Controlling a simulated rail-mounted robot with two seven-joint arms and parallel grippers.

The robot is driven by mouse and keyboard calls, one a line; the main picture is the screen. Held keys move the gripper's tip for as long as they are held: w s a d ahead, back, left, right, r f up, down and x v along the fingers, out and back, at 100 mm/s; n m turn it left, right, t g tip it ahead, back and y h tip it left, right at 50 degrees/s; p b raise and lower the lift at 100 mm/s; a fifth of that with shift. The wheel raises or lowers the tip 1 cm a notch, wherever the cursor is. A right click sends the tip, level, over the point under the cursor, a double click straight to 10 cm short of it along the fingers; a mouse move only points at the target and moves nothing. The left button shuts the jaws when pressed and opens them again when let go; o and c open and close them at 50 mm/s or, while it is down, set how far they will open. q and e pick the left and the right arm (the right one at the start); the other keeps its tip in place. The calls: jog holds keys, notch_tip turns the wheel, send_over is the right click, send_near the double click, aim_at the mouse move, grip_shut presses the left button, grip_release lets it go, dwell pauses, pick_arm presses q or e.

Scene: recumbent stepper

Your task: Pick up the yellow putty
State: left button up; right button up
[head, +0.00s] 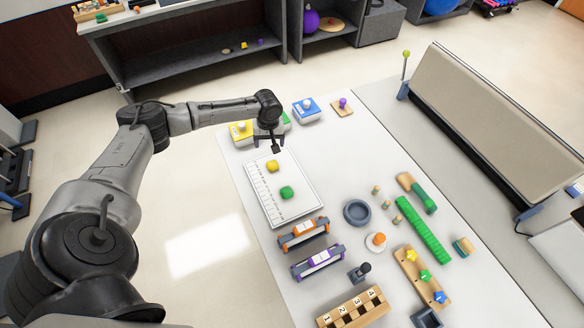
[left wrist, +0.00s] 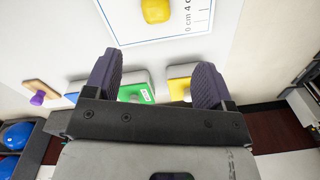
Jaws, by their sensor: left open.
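The yellow putty (head: 272,166) is a small rounded lump on the upper part of a white measuring board (head: 306,194) on the table. In the left wrist view the yellow putty (left wrist: 156,11) shows at the top edge, beyond my fingertips. My left gripper (head: 268,146) is above the table, just behind the board's far edge, with the putty a little nearer the camera. In the left wrist view its two dark finger pads (left wrist: 155,80) are wide apart with nothing between them. My right gripper is not in view.
Green putty (head: 287,192) sits close by on the same board. Behind my left gripper stand a yellow block (head: 240,132), a partly hidden green block (head: 287,120) and a blue block (head: 307,110). Orange (head: 304,234) and purple (head: 318,262) holders stand in front of the board.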

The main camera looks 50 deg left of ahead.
pick_arm(q)
jog(key=n, duration=0.3)
jog(key=n+b, duration=0.1)
jog(key=b, duration=0.1)
send_over(272, 164)
jog(key=f, duration=0.8)
jog(key=shift+s+d+f, duration=0.1)
jog(key=shift+d+f, duration=0.2)
jog(key=shift+f, duration=0.1)
notch_tip(272, 164, down, 5)
jog(key=shift+a+r+b, duration=0.1)
jog(key=shift+r+b, duration=0.05)
jog(key=shift+b, duration=0.3)
jog(key=c, duration=0.9)
jog(key=shift+c, duration=0.3)
